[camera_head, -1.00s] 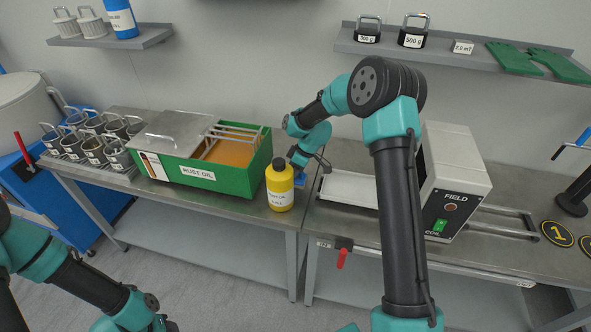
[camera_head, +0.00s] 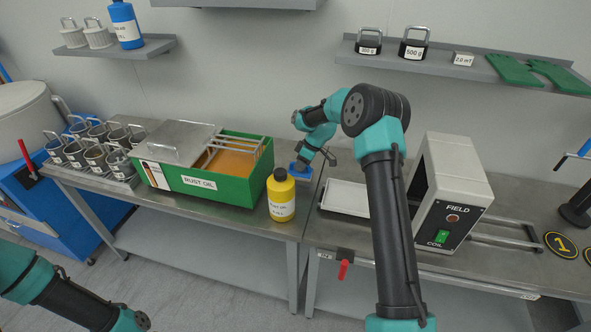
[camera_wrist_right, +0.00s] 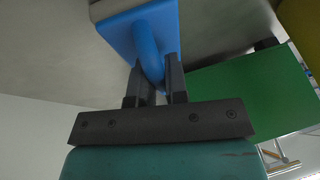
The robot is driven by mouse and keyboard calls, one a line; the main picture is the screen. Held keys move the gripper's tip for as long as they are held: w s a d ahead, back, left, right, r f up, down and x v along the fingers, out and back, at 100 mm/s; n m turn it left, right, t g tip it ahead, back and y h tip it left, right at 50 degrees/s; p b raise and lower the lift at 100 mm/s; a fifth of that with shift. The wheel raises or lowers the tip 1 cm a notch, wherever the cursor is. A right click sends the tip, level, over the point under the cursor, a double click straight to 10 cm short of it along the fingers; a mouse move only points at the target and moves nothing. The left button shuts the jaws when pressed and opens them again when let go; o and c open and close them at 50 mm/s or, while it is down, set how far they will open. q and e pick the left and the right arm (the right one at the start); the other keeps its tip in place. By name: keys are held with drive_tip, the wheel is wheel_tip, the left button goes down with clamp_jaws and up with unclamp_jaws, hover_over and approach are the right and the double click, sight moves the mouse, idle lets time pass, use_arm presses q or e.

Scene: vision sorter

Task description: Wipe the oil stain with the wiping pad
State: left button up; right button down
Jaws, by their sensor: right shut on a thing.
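A blue wiping pad with a rounded handle (camera_wrist_right: 148,42) is in my right gripper (camera_wrist_right: 158,86), whose two fingers are shut on the handle. In the head view the pad (camera_head: 299,170) is low over the metal table, behind the yellow bottle and right of the green box. I cannot tell whether it touches the table. My right gripper (camera_head: 301,164) shows small there. I cannot make out an oil stain; the pad, bottle or arm may cover it. My left arm shows at the lower left, but its gripper is out of view.
A yellow bottle (camera_head: 281,197) stands at the table's front edge. The green rust oil box (camera_head: 226,189) is left of the pad. A white tray (camera_head: 345,197) and the field coil unit (camera_head: 450,190) stand to the right. Shelves hang above.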

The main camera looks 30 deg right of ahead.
drive_tip(key=shift+w+d, duration=0.3)
drive_tip(key=shift+d, duration=0.15)
drive_tip(key=r, duration=0.2)
drive_tip(key=shift+a+r, duration=0.2)
drive_tip(key=shift+r, duration=2.9)
drive_tip(key=shift+s+d, duration=0.1)
